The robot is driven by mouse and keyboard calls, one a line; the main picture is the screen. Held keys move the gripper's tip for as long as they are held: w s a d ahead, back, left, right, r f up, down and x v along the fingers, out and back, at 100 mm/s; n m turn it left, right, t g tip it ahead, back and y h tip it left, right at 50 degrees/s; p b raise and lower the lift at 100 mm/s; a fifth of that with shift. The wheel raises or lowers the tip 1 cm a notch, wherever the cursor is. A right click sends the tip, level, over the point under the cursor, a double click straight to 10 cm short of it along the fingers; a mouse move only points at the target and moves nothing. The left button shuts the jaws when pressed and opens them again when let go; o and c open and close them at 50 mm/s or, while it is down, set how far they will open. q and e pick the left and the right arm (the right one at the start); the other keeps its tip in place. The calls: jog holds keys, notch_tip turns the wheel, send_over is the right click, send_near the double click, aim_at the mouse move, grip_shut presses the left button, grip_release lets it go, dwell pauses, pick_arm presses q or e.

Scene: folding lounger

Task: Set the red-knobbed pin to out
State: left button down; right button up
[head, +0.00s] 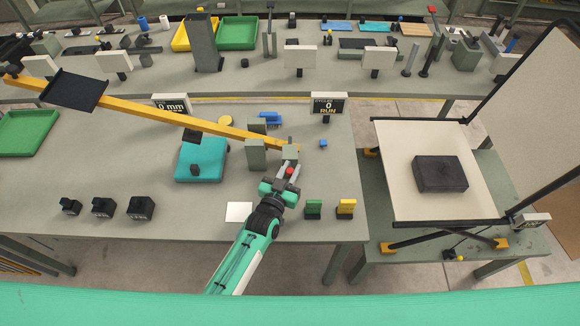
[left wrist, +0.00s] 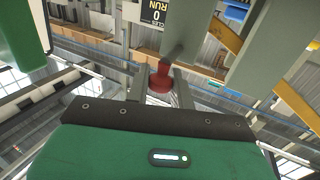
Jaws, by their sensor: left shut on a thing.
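The red-knobbed pin (head: 290,171) is at the near end of the yellow beam (head: 220,127), by a small grey block (head: 291,153) on the table. My left gripper (head: 288,176) reaches up to it from the front and is shut on the red knob. In the left wrist view the red knob (left wrist: 160,79) sits between the two fingers, with a grey shaft running on beyond it toward grey uprights. How far the pin stands out of its hole cannot be told. My right gripper is not in view.
A grey post (head: 256,155) stands just left of the knob. Green (head: 313,209) and yellow (head: 346,208) blocks stand to the right, a white card (head: 239,212) to the left. The folding lounger (head: 395,165) with a black block (head: 440,174) is further right.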

pick_arm(q)
jog(key=s+p, duration=0.1)
jog(key=s, duration=0.3)
jog(key=shift+s+f, duration=0.1)
jog(key=shift+s, duration=0.05)
jog(key=c, duration=1.6)
grip_release()
jog(key=shift+s, duration=0.15)
